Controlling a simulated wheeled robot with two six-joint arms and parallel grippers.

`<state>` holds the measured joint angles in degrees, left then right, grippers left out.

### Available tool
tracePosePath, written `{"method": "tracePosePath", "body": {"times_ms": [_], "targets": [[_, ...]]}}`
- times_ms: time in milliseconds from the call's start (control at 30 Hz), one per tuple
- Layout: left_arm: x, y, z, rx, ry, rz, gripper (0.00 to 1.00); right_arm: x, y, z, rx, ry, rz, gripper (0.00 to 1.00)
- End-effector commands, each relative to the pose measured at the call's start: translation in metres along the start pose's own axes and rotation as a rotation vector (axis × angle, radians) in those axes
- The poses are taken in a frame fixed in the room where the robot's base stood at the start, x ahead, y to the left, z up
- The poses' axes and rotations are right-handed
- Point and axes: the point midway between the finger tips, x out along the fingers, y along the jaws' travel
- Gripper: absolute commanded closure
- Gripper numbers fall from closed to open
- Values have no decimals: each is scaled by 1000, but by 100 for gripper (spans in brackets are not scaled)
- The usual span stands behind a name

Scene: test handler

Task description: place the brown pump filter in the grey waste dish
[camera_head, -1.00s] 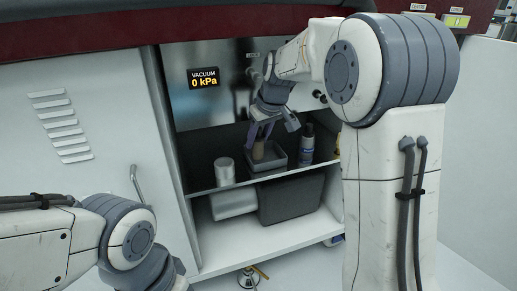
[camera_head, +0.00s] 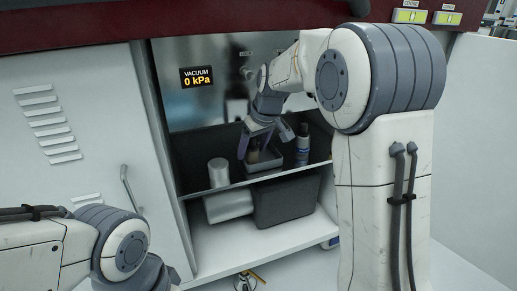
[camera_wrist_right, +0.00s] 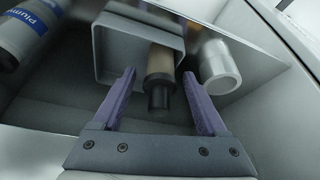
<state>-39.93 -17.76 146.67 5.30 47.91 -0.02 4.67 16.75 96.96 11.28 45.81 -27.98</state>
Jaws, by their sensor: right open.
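The brown pump filter (camera_head: 253,156) has a dark end cap. It stands in the grey waste dish (camera_head: 270,166) on the cabinet shelf, partly hidden by my gripper. In the right wrist view the filter (camera_wrist_right: 159,60) shows inside the dish (camera_wrist_right: 118,52), its cap end toward me. My right gripper (camera_head: 264,142) is open over the dish. Its purple fingers (camera_wrist_right: 159,76) lie on either side of the filter, with a gap to each side. My left arm shows at the lower left; its gripper is out of the picture.
A light metal cylinder (camera_head: 218,173) stands left of the dish, and a labelled bottle (camera_head: 303,146) stands right of it. Below are a silver canister (camera_head: 228,206) and a dark box (camera_head: 287,200). The vacuum display (camera_head: 197,78) reads 0 kPa.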

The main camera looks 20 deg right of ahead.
Motion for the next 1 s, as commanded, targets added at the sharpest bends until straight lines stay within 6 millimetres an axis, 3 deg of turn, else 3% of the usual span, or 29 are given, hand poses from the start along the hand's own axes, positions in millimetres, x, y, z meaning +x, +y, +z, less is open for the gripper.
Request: {"method": "tracePosePath", "body": {"times_ms": [167,333,400,700,1000], "targets": [[-13,1,-1,0,0,0,100,-24,0,-4,0,3,2,25],[-35,2,-2,0,0,0,100,-65,1,-4,1,4,2,25],[-30,2,-2,0,0,0,100,-64,0,17,3,0,1,25],[-40,3,-2,0,0,0,100,-89,0,81,4,2,2,25],[-44,3,-2,0,0,0,100,-98,0,109,1,1,0,25]]}}
